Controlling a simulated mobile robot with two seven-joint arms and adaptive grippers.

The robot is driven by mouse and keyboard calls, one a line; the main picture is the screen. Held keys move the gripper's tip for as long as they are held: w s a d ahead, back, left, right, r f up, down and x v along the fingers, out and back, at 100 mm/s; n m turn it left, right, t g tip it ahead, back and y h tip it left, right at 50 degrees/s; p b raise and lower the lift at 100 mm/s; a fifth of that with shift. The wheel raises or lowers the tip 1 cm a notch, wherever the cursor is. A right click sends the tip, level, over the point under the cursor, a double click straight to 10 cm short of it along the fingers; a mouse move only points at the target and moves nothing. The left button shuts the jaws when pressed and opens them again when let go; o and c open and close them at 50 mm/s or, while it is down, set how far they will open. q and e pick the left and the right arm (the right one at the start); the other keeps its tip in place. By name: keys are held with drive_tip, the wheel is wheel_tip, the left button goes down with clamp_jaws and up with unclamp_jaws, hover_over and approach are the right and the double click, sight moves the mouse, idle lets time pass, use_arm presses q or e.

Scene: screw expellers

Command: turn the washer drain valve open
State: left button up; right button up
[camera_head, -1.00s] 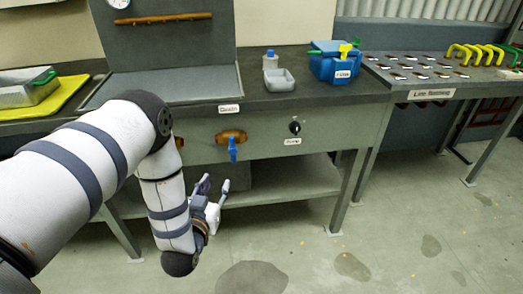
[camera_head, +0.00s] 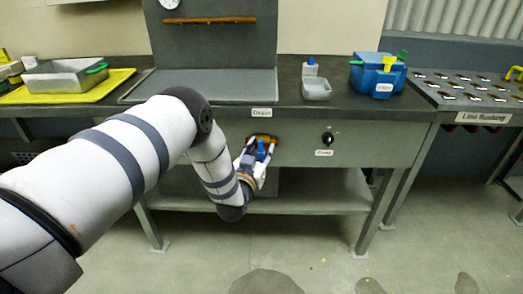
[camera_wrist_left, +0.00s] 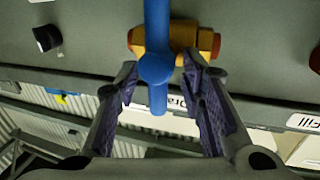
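The drain valve has a blue lever handle (camera_head: 261,150) and a brass body (camera_head: 262,138) on the grey front panel, just below the "Drain" label (camera_head: 262,112). In the left wrist view the blue handle (camera_wrist_left: 157,62) stands upright in the picture, crossing in front of the brass body (camera_wrist_left: 178,39). My left gripper (camera_head: 260,153) is at the valve. In the left wrist view my left gripper (camera_wrist_left: 160,72) is open, with one finger on each side of the handle and visible gaps to both. My right gripper is not in view.
A black pump knob (camera_head: 327,138) is on the panel to the right. A blue container (camera_head: 377,75) and a small grey tray (camera_head: 316,89) stand on the bench top. A lower shelf (camera_head: 310,191) runs beneath the panel. A "Fill" label (camera_wrist_left: 304,123) shows in the wrist view.

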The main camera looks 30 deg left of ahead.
use_arm(q)
clamp_jaws()
drive_tip(key=shift+n, duration=0.3)
drive_tip(key=n, duration=0.2)
drive_tip(key=n+b, duration=0.1)
drive_tip(key=shift+s+a+f+n+t+y, duration=0.2)
drive_tip(key=shift+f+n+t+y, duration=0.1)
drive_tip(key=shift+n+t, duration=0.1)
drive_tip(key=shift+s+a+f+n+y+b, duration=0.15)
drive_tip(key=shift+n+y+b, duration=0.65)
drive_tip(key=shift+n, duration=1.95)
drive_tip(key=shift+a+f+n+y+b, duration=0.2)
drive_tip(key=shift+n+y+b, duration=0.55)
drive_tip(key=shift+n, duration=1.95)
drive_tip(key=shift+s+f+n+y+b, duration=0.1)
drive_tip(key=shift+f+n+y+b, duration=0.3)
drive_tip(key=shift+n+y, duration=1.5)
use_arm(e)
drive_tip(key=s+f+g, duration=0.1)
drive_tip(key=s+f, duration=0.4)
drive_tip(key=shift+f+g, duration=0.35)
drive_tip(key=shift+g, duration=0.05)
use_arm(q)
drive_tip(key=shift+r+n+h, duration=0.2)
drive_tip(key=shift+n+h, duration=0.45)
drive_tip(key=shift+n, duration=0.5)
